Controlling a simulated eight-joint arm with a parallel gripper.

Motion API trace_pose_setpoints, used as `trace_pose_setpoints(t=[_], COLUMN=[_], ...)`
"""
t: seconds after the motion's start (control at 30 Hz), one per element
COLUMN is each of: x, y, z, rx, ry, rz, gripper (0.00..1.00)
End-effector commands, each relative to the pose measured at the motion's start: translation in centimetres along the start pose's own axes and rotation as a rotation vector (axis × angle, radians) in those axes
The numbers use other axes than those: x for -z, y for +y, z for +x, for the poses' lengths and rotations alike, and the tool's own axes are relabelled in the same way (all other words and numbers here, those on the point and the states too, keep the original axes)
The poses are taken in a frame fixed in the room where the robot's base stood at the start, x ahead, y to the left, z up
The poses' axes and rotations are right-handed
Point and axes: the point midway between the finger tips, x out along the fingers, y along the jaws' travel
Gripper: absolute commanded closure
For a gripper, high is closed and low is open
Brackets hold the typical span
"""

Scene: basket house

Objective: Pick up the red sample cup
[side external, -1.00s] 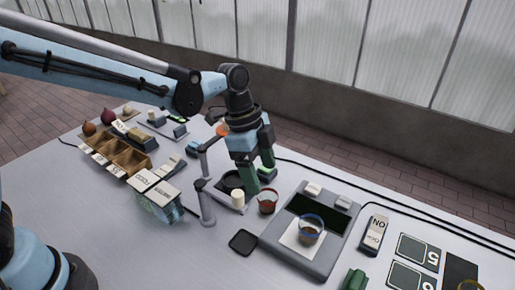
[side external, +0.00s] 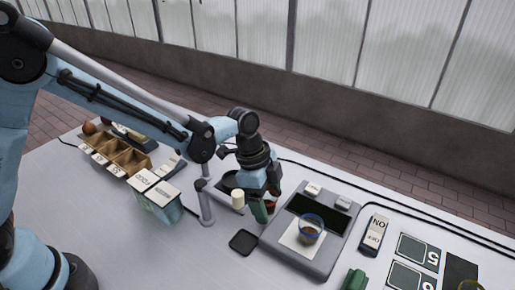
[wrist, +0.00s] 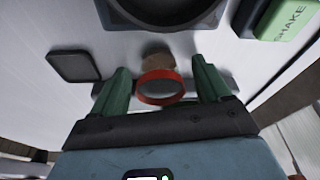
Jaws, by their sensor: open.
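The red sample cup is a small clear cup with a red rim, standing on the table; in the wrist view (wrist: 160,88) its rim lies between my two green fingers. In the side external view the cup (side external: 270,204) is mostly hidden by my gripper (side external: 265,208), which is low over the table around it. My gripper also shows in the wrist view (wrist: 160,80), with its fingers apart on either side of the cup. Contact between fingers and cup cannot be told.
A grey scale (side external: 287,255) with a blue-rimmed cup (side external: 311,229) stands close on the right. A stand post (side external: 206,205) and a cream cylinder (side external: 238,199) are close on the left. A black square pad (side external: 243,242) lies in front. A green shake block (wrist: 287,20) shows in the wrist view.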

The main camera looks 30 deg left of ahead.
Motion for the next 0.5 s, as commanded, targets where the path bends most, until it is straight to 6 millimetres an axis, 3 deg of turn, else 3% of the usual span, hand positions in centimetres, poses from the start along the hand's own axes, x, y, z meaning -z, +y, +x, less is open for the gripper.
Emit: trace_pose_setpoints(t=[0.03,0.37,0.5], x=[0.00,-0.01,0.00], y=[0.00,-0.02,-0.02], z=[-0.02,-0.04,-0.05], rx=[0.000,0.000,0.000], ry=[0.000,0.000,0.000], rz=[0.000,0.000,0.000], gripper=[0.27,0.77,0.80])
